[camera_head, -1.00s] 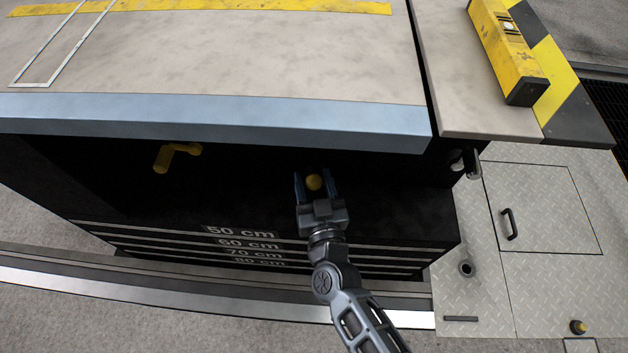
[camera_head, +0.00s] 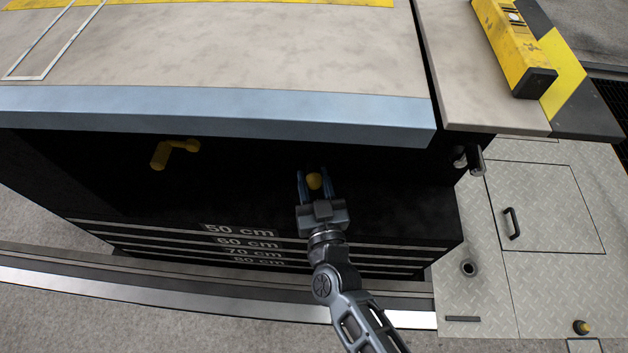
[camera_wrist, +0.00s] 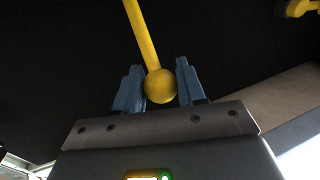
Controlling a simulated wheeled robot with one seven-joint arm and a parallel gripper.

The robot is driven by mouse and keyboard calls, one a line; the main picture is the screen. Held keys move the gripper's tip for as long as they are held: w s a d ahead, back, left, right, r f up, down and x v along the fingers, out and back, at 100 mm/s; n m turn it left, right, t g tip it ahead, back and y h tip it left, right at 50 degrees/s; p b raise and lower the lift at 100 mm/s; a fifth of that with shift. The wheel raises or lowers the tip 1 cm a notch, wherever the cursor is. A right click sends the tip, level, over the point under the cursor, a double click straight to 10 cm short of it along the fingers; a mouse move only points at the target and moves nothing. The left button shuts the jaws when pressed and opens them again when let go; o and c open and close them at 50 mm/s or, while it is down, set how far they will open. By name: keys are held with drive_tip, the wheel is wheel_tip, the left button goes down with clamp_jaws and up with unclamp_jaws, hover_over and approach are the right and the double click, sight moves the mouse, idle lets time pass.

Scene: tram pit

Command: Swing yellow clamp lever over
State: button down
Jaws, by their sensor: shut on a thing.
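The yellow clamp lever (camera_wrist: 142,38) is a thin rod with a round ball knob at its end in the wrist view. My gripper (camera_wrist: 161,86) is shut on the ball knob (camera_wrist: 160,86), with one blue finger on each side of it. In the head view my gripper (camera_head: 315,184) reaches under the tabletop edge, and the yellow knob (camera_head: 314,181) shows between its fingers. The rod is hidden in the head view. Its far end runs out of the wrist view at the top.
A second yellow handle (camera_head: 175,152) hangs under the tabletop at the left. The light blue tabletop edge (camera_head: 215,115) overhangs my gripper. A yellow spirit level (camera_head: 515,45) lies on top at the right. A dark stepped block with cm marks (camera_head: 242,230) is below.

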drive_tip(key=s+f+t+b, duration=0.1)
drive_tip(key=b, duration=0.5)
drive_tip(key=s+f+n+t+y+b, duration=0.1)
drive_tip(key=f+t+b, duration=0.1)
drive_tip(key=b, duration=0.4)
drive_tip(key=shift+s+f+t+y, duration=0.1)
drive_tip(key=shift+s+t+y, duration=0.2)
drive_tip(key=shift+s, duration=0.1)
drive_tip(key=c, duration=0.8)
unclamp_jaws()
drive_tip(key=shift+o, duration=0.2)
drive_tip(key=p+v, duration=0.1)
drive_tip(key=v, duration=0.6)
drive_tip(key=shift+s, duration=0.3)
drive_tip(key=shift+f, duration=0.1)
